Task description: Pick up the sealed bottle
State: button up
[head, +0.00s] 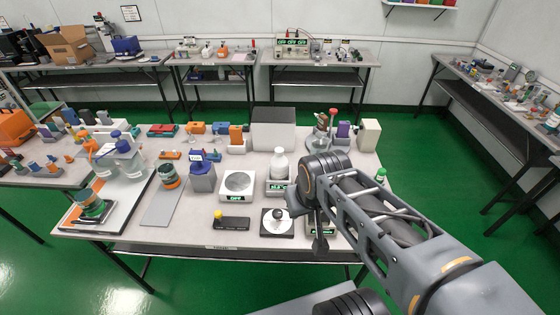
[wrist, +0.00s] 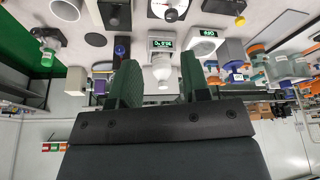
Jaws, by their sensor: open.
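A white bottle (head: 280,163) with a white cap stands upright on a small scale (head: 279,186) with a lit green display. In the upside-down wrist view the white bottle (wrist: 162,72) shows between my fingers in the picture, beyond them and not held. A smaller bottle with a green cap (head: 381,175) stands at the table's right edge, partly behind my arm; it also shows at the left of the wrist view (wrist: 47,54). My gripper (wrist: 157,66) is open and empty.
A round-plate scale (head: 238,184) stands left of the bottle. A dial device (head: 277,222) and a black box with a yellow knob (head: 233,223) are in front. A grey box (head: 273,135) stands behind.

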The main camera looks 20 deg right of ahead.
aim_at(279, 163)
jog(key=u, duration=1.8)
jog(key=i, duration=1.65)
jog(key=z, duration=3.15)
